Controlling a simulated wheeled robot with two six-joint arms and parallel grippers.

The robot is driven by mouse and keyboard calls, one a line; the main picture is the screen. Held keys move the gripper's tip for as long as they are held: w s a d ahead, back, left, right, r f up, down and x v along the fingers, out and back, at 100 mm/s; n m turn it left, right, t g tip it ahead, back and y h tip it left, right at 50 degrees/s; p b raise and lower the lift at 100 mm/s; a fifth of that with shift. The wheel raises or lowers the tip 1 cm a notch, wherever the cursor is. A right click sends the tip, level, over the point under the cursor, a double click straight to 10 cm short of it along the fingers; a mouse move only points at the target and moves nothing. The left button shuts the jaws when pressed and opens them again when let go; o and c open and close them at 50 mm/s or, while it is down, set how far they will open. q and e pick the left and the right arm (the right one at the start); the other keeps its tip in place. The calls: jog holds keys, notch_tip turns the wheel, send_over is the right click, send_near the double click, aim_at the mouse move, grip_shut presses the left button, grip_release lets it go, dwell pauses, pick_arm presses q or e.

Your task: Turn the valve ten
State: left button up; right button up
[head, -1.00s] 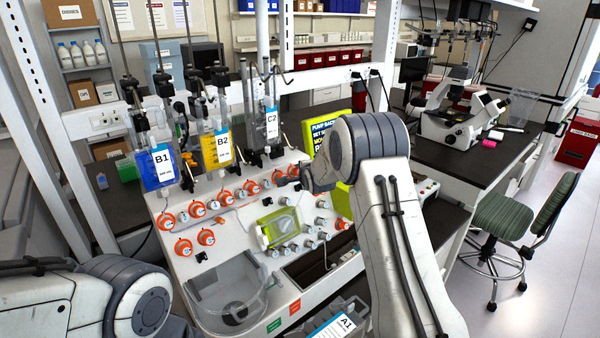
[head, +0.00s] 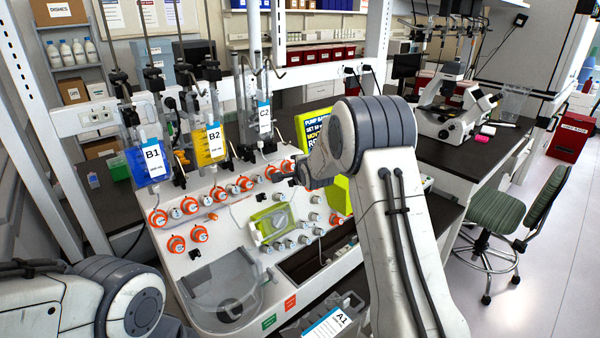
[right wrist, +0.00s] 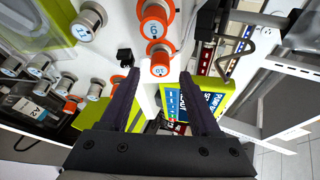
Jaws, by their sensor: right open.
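Valve ten (right wrist: 161,64) is an orange knob with a pale cap that looks marked 10, in the right wrist view. It sits at the end of a line of orange knobs. My right gripper (right wrist: 159,76) is open, with one dark finger on each side of the valve near the tips. I see no clear contact. In the head view my right gripper (head: 287,179) is at the right end of the upper orange row, and which knob there is valve ten is hard to tell. My left gripper is out of view; only my left arm shows at lower left.
The white panel (head: 230,212) carries more orange and grey knobs. Bags B1 (head: 150,160), B2 (head: 208,143) and C2 (head: 262,118) hang above it. A yellow-framed screen (head: 318,128) stands close behind my right gripper. A black peg (right wrist: 125,57) is beside the valve.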

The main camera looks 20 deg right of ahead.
jog(key=b+v, duration=0.2)
jog(key=v, duration=0.5)
jog(key=shift+s, duration=0.3)
jog(key=shift+r, duration=0.15)
